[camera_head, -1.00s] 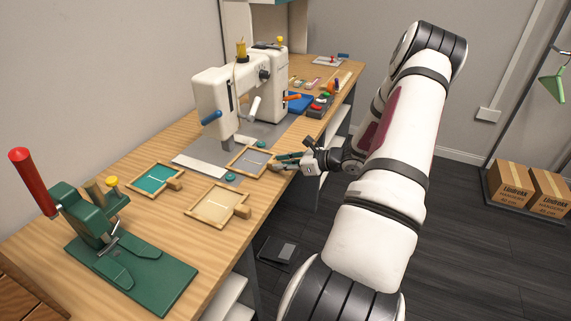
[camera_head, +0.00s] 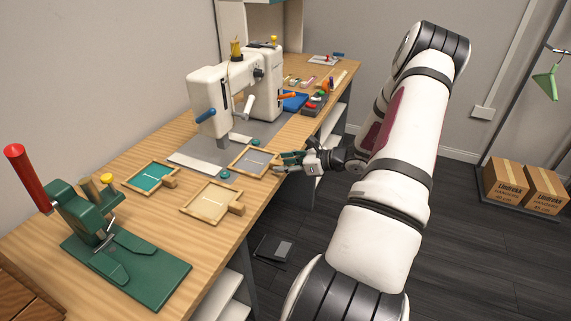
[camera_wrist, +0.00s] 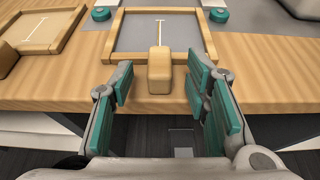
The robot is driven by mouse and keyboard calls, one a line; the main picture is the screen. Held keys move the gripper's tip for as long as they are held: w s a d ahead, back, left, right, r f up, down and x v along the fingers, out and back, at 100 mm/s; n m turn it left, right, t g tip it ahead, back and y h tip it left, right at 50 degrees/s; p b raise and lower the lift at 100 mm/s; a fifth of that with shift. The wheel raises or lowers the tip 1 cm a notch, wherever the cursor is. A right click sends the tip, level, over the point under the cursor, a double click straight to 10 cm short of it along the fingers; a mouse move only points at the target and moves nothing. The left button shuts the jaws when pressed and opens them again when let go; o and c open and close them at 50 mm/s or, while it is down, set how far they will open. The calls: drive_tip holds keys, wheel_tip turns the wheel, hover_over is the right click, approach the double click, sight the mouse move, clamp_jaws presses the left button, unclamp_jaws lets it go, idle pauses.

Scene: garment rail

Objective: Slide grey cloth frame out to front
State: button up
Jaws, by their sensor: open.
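The grey cloth frame (camera_head: 253,161) has a wooden border and lies at the sewing machine's base plate, near the table's front edge. In the wrist view the grey cloth frame (camera_wrist: 160,33) shows a white stitched line and a wooden block handle (camera_wrist: 159,70) at its near side. My gripper (camera_head: 288,161) is at the table edge just in front of this frame. In the wrist view my open gripper (camera_wrist: 159,82) has its green-padded fingers to the left and right of the handle, with a gap on both sides. It holds nothing.
The sewing machine (camera_head: 240,92) stands behind the frame. A cream cloth frame (camera_head: 210,202) and a teal cloth frame (camera_head: 150,177) lie to the left. A green press (camera_head: 120,250) stands at the table's near end. Open floor (camera_head: 440,260) lies right of the table.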

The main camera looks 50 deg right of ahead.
drive_tip(key=v, duration=1.2)
idle(0.5)
drive_tip(key=w+a+r+n+g+y+p, duration=0.2)
drive_tip(key=a+r+n+g, duration=0.2)
drive_tip(key=a+r+n, duration=0.7)
drive_tip(key=w+a+r+n+g+y+p, duration=0.15)
drive_tip(key=a+r+n+g, duration=0.45)
drive_tip(key=a, duration=0.9)
drive_tip(key=s+a+r+n+t+h+p, duration=0.1)
drive_tip(key=s+a+r+n+h+p, duration=0.3)
drive_tip(key=s+a+r+n, duration=1)
drive_tip(key=shift+s+a+n+h, duration=0.5)
drive_tip(key=shift+s+n+h, duration=0.6)
drive_tip(key=shift+h, duration=0.25)
